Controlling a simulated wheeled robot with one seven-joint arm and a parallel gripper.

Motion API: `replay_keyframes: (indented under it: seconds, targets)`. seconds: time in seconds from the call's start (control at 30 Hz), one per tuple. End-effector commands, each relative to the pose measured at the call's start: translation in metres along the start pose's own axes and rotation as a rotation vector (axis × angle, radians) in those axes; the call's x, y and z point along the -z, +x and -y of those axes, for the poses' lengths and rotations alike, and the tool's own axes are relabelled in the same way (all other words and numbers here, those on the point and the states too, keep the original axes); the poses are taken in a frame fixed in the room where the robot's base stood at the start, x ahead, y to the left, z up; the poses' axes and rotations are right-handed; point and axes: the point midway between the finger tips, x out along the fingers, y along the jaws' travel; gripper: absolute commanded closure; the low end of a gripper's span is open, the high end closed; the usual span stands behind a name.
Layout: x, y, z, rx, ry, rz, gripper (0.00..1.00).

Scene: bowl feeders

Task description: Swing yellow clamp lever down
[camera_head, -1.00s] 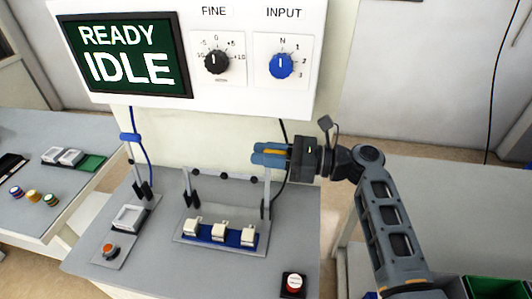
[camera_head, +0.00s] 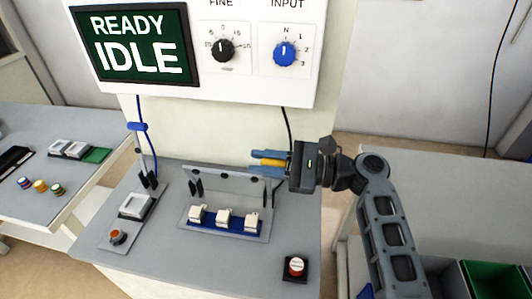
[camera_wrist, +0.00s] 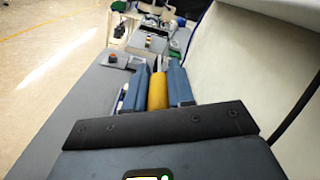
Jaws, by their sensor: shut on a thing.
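The yellow clamp lever (camera_head: 270,162) sits between the two blue fingers of my gripper (camera_head: 261,162), at the right end of a grey clamp bar (camera_head: 222,179). My gripper is shut on the lever, reaching in from the right. In the wrist view the yellow lever (camera_wrist: 157,91) lies lengthwise between the fingers (camera_wrist: 157,80). The fingers hide part of the lever and its joint with the bar. The bar stands above a blue strip (camera_head: 211,222) carrying three white blocks (camera_head: 223,217).
An instrument panel (camera_head: 200,80) reading READY IDLE hangs above the bench. A red-white button (camera_head: 295,267) stands at the front right, and an orange button (camera_head: 117,236) at the front left. A cable (camera_head: 289,125) hangs behind the gripper.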

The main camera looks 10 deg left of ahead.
Motion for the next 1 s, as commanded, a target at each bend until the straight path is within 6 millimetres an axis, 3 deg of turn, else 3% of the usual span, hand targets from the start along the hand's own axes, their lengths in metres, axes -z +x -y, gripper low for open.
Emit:
replay_keyframes:
  seconds: [0.6, 1.0]
  targets:
    - [0.013, 0.0, -0.087, 0.001, -0.587, 0.001, 1.0]
    - [0.035, 0.0, -0.124, 0.001, -0.898, 0.001, 1.0]
